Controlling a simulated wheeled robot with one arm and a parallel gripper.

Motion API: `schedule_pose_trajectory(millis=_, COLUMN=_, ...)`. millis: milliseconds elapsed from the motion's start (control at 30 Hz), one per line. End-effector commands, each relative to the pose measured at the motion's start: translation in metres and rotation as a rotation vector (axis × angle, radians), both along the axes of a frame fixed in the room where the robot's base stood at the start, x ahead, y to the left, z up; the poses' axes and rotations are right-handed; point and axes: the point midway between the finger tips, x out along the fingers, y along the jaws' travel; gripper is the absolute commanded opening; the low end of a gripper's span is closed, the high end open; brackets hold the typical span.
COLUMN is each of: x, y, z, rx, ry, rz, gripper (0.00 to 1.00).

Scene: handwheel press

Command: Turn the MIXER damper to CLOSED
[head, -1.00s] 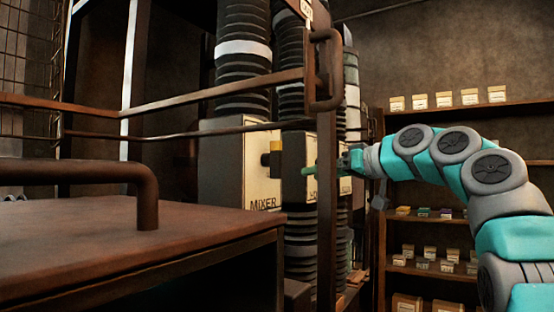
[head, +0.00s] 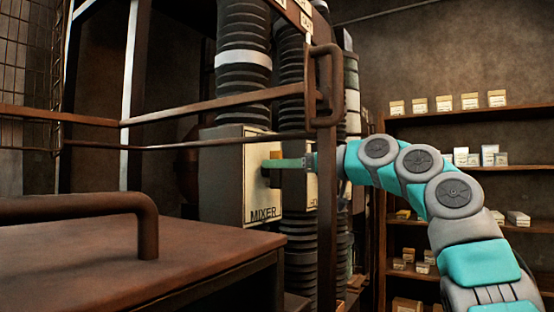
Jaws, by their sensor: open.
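The MIXER damper box (head: 262,190) is a grey box with a cream front plate lettered MIXER, set in a ribbed black duct behind the rails. Its handle has a yellow part (head: 275,154) that shows just above my gripper's finger. My gripper (head: 272,164) reaches in from the right, past the upright post, with its green finger across the front of the handle. The jaws are open. The finger hides much of the handle, and I cannot tell whether they touch. No CLOSED mark is legible, and the handle's setting is unclear.
A rusty rail (head: 210,105) and an upright post with a bent grab handle (head: 328,85) stand before the ducts. A second labelled box (head: 312,188) is right of MIXER. A brown bench (head: 120,260) fills the lower left. Shelves (head: 450,118) with small boxes stand behind my arm.

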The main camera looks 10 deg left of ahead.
Motion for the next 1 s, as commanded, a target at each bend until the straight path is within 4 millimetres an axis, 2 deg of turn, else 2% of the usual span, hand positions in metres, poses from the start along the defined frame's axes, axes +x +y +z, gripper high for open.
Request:
schedule_pose_trajectory(millis=133, x=0.0025, y=0.0075, z=-0.0004, rx=-0.002, ry=0.001, rz=0.000, gripper=0.45)
schedule_pose_trajectory(millis=367, x=0.0026, y=0.0082, z=-0.0008, rx=-0.001, ry=-0.001, rz=0.000, gripper=0.45)
schedule_pose_trajectory(millis=767, x=0.0026, y=0.0079, z=-0.0003, rx=0.000, ry=-0.001, rz=-0.001, gripper=0.02)
schedule_pose_trajectory(millis=1000, x=0.0028, y=0.0076, z=-0.0001, rx=0.000, ry=-0.001, rz=-0.002, gripper=0.00)
